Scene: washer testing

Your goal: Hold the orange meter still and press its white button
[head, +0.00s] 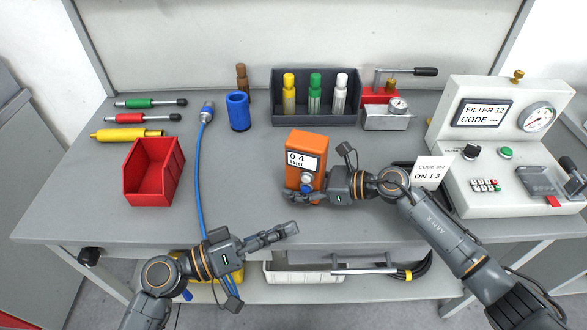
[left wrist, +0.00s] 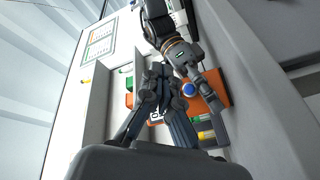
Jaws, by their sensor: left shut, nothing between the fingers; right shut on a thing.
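The orange meter (head: 308,140) stands upright on the bench near its middle, its display (head: 303,160) reading 0.4 bar. A round white button (head: 306,179) shows on its front below the display. My right gripper (head: 307,194) is shut on the meter's lower part and hides some of it. My left gripper (head: 288,233) is shut and empty, in front of the meter near the bench's front edge, apart from the meter. In the left wrist view, the left fingers (left wrist: 158,85) are in the foreground, and the meter (left wrist: 215,85) is partly hidden behind the right gripper.
A red bin (head: 153,172) and a blue hose (head: 199,165) lie to the left. A dark tray (head: 316,117) with colored bottles stands behind the meter. A white test console (head: 495,140) and a card (head: 430,172) are at the right. The bench between hose and meter is clear.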

